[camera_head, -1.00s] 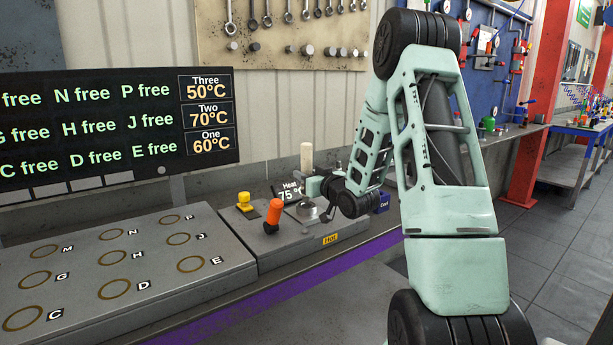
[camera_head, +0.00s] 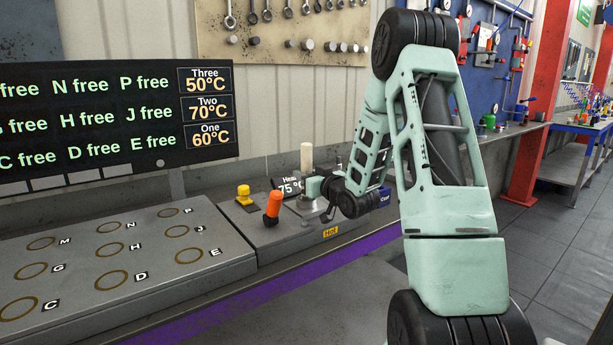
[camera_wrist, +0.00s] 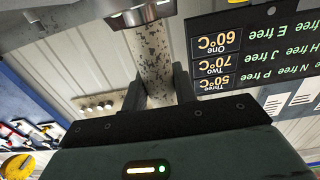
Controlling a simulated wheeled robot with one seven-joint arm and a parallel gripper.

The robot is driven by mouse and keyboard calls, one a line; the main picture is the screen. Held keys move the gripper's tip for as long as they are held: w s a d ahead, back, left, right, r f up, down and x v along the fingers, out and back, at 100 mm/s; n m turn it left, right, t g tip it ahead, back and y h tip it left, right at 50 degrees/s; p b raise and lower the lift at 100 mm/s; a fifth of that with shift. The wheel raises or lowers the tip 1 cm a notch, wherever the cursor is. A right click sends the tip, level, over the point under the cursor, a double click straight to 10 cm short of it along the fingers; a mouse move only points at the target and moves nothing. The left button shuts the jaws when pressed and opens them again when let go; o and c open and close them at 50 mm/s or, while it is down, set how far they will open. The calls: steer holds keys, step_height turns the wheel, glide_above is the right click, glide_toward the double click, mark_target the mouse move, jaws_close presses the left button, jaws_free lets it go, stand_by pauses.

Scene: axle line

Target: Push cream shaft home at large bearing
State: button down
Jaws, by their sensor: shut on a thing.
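The cream shaft (camera_head: 306,157) stands upright at the heating station in the head view. My gripper (camera_head: 309,187) is shut on it, and its upper part sticks up above the fingers. In the wrist view the speckled shaft (camera_wrist: 153,55) sits between both fingers of my gripper (camera_wrist: 160,90). A silver ring (camera_wrist: 138,12), which looks like the large bearing, surrounds the shaft at the top edge of that view. In the head view the silver bearing (camera_head: 308,209) is small and partly hidden by my wrist. I cannot tell how deep the shaft sits.
An orange knob (camera_head: 273,203) and a yellow knob (camera_head: 244,195) stand left of the bearing. A small display (camera_head: 290,184) reading 75 is just behind it. A plate (camera_head: 110,255) with empty marked rings lies left, below the black status board (camera_head: 110,125).

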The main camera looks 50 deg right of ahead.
steer(key=shift+f+b, duration=0.45)
steer(key=shift+f, duration=0.05)
steer(key=c, duration=1)
jaws_free()
steer(key=shift+c, duration=0.2)
steer(key=b+v, duration=0.6)
steer(key=v, duration=0.5)
steer(key=shift+s+f+b, duration=0.3)
steer(key=shift+s+f, duration=0.05)
steer(key=shift+f, duration=0.05)
steer(key=b, duration=0.3)
steer(key=shift+s+a+b, duration=0.1)
steer(key=shift+s+b, duration=0.15)
steer(key=shift+b, duration=0.05)
